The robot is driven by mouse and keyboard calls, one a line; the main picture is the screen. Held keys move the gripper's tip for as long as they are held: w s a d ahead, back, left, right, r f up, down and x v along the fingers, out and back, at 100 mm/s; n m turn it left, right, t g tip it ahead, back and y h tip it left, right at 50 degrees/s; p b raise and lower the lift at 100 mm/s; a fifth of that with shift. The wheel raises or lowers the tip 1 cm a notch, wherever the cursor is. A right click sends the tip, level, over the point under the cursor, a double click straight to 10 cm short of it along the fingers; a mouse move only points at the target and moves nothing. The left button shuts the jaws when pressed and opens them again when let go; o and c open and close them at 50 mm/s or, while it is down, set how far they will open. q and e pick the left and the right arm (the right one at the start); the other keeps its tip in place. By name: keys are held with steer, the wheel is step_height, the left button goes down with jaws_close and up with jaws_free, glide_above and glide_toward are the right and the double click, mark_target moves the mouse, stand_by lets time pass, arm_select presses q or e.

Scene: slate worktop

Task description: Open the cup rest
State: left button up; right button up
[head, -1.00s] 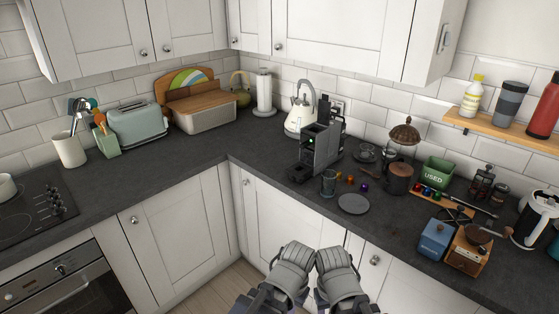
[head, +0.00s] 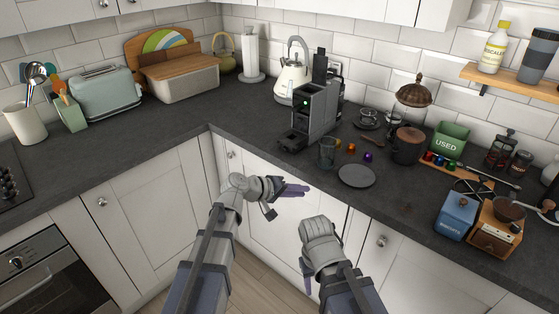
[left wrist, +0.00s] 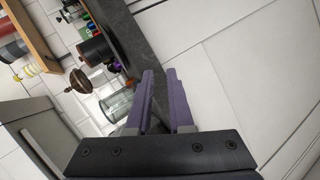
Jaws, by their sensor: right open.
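The dark grey coffee machine (head: 318,112) stands on the worktop near the corner, with a small green light on its front. Its low front part, seemingly the cup rest (head: 292,139), juts out at the base; whether it is folded is too small to tell. My left gripper (head: 296,190) is in front of the worktop edge, below and apart from the machine. In the left wrist view its purple fingers (left wrist: 160,74) are spread with nothing between them. My right gripper (head: 307,280) hangs lower, by the cabinet doors, open and partly hidden by its wrist.
A clear glass (head: 327,153) stands just right of the machine's front, with a grey round plate (head: 356,175) and coloured capsules (head: 368,156) close by. A white kettle (head: 293,75) is behind the machine. The worktop left of the machine is clear.

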arm_select(q)
steer(key=w+a+r+n+t+b, duration=0.2)
steer(key=w+a+n+t, duration=0.3)
steer(key=w, duration=0.3)
steer(key=n+t+b, duration=0.2)
steer(key=t, duration=0.1)
glide_toward(283, 143)
steer(key=shift+x, duration=4.15)
arm_select(e)
step_height(283, 143, down, 5)
steer(key=shift+f, duration=0.1)
arm_select(q)
jaws_close()
